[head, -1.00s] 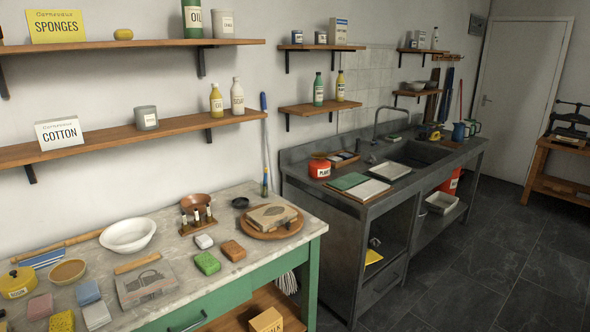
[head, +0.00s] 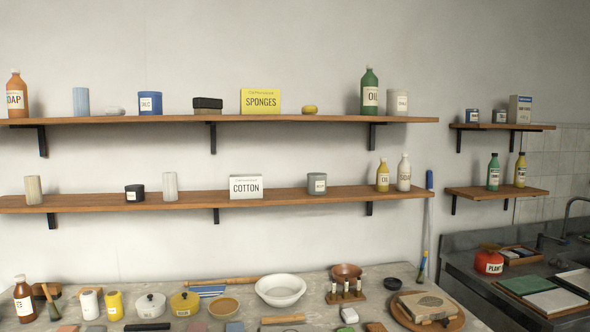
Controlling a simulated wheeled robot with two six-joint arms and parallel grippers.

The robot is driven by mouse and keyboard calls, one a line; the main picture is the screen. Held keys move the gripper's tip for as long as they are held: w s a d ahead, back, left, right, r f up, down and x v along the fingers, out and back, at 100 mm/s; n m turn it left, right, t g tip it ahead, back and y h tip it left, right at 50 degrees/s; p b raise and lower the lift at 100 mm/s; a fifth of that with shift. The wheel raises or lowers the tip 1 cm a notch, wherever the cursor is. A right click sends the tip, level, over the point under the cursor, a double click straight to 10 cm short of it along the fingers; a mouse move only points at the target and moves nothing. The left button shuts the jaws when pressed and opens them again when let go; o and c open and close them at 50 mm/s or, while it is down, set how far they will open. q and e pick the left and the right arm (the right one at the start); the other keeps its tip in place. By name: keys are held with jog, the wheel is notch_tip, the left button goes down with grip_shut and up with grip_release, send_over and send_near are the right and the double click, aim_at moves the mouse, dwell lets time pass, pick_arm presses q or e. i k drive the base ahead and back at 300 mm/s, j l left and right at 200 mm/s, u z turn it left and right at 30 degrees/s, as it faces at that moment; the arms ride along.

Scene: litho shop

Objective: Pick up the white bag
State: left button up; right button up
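I cannot make out a white bag in the head view. Pale things that show are a white box labelled COTTON (head: 246,187) on the lower long shelf, a white bowl (head: 280,290) on the worktop, and a small white block (head: 349,314) near the worktop's front. A small pale item (head: 115,110) lies on the upper shelf, too small to tell what it is. Neither of my grippers is in view.
Two long wooden shelves (head: 290,192) run along the wall above a crowded worktop (head: 330,277) with pots, bottles and a round wooden board (head: 455,318). A grey sink counter (head: 470,262) stands at right, with a red can (head: 489,262) and trays.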

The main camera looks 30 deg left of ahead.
aim_at(119, 111)
jog(key=u, duration=1.95)
